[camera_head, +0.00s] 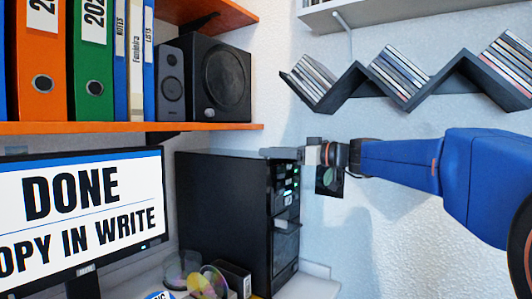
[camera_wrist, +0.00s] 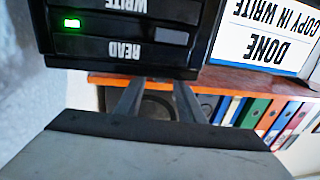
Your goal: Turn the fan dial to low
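No fan dial can be made out for certain in either view. A dark square plate with a faint round shape (camera_head: 328,182) is on the wall behind my gripper, partly hidden; I cannot tell what it is. My gripper (camera_head: 280,153) points left, at the upper front of the black computer tower (camera_head: 222,215). In the wrist view, which is upside down, my gripper's two fingers (camera_wrist: 159,90) stand apart with nothing between them. The tower's face, with READ and WRITE labels (camera_wrist: 128,45) and a green light (camera_wrist: 71,23), is close beyond the fingertips.
A monitor (camera_head: 85,215) reading "DONE COPY IN WRITE" stands left of the tower. An orange shelf (camera_head: 100,128) above holds binders and speakers (camera_head: 221,80). A zigzag disc rack (camera_head: 345,85) hangs at upper right. Loose discs (camera_head: 208,282) lie by the tower's foot.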

